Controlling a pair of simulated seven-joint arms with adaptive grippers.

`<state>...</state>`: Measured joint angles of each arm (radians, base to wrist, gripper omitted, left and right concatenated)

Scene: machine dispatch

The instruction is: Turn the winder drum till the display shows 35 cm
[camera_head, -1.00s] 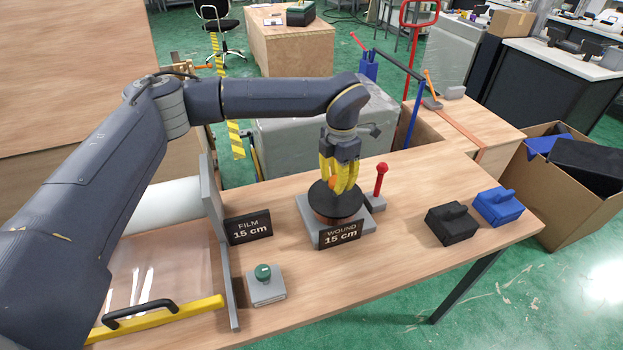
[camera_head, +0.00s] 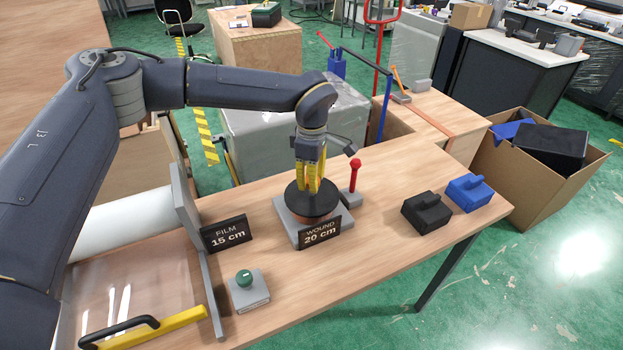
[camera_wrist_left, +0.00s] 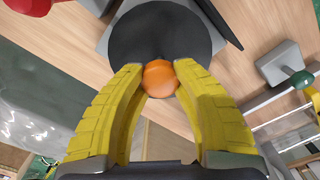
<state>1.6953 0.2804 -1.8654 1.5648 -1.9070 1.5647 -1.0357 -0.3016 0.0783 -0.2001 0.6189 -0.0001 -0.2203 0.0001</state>
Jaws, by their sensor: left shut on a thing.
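The winder drum (camera_head: 311,204) has a black round top and stands on a grey base (camera_head: 284,213) on the table. Its display (camera_head: 320,232) reads "WOUND 20 cm". My left gripper (camera_head: 310,190) points down at the drum from above. In the left wrist view its yellow fingers (camera_wrist_left: 160,85) are shut on the orange knob (camera_wrist_left: 160,78) on the drum's black disc (camera_wrist_left: 158,30). A second display (camera_head: 228,234) reads "FILM 15 cm". My right gripper is not in view.
A red-knobbed lever (camera_head: 355,175) stands right beside the drum. A green button box (camera_head: 247,288) is at the front. A black block (camera_head: 427,212) and a blue block (camera_head: 470,192) lie at the right. A white film roll (camera_head: 128,223) and yellow bar (camera_head: 170,326) are at the left.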

